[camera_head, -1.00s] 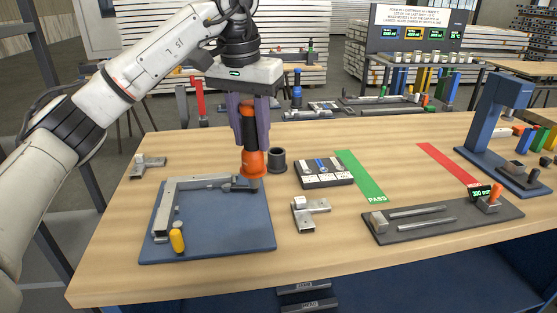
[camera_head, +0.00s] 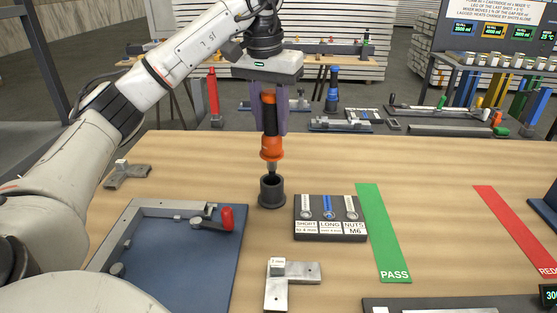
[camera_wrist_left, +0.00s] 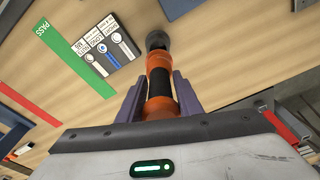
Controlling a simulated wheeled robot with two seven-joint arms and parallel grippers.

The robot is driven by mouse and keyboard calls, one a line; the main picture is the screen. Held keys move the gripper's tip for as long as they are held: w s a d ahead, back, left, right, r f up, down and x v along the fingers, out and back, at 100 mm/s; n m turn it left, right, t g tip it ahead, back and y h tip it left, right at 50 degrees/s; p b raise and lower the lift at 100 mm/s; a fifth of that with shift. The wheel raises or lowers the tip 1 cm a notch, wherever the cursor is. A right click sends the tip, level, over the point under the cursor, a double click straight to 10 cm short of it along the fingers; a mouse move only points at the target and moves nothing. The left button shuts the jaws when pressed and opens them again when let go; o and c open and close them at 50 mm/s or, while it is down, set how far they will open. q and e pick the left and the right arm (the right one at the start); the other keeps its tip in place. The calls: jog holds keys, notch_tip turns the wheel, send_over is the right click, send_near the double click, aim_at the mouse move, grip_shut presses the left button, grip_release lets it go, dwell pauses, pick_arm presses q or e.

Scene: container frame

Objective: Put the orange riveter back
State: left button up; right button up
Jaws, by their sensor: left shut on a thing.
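The orange riveter (camera_head: 271,147) has an orange body, a black grip and a grey nose. It hangs upright with its nose pointing down at the mouth of a dark round holder (camera_head: 271,193) on the table. The nose tip is at or just above the holder's opening; I cannot tell whether it has entered. My left gripper (camera_head: 269,108) is shut on the riveter's black grip, with purple fingers on both sides. In the left wrist view the riveter (camera_wrist_left: 161,82) lies between the fingers, and its nose end meets the holder (camera_wrist_left: 158,40). My right gripper is not in view.
A blue mat (camera_head: 185,262) with a grey frame and a red-handled clamp (camera_head: 227,218) is at left. A dark tray (camera_head: 330,232) of fasteners stands just right of the holder. A green PASS strip (camera_head: 384,235) and a metal angle bracket (camera_head: 290,272) are nearby.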

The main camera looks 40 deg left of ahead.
aim_at(271, 148)
pick_arm(q)
notch_tip(271, 148, down, 2)
jog(key=shift+s+f, duration=0.1)
notch_tip(271, 148, down, 4)
jog(key=shift+r, duration=0.15)
jog(key=shift+f, duration=0.2)
jog(key=shift+f, duration=0.4)
jog(key=o, duration=1.1)
jog(key=shift+c, duration=0.2)
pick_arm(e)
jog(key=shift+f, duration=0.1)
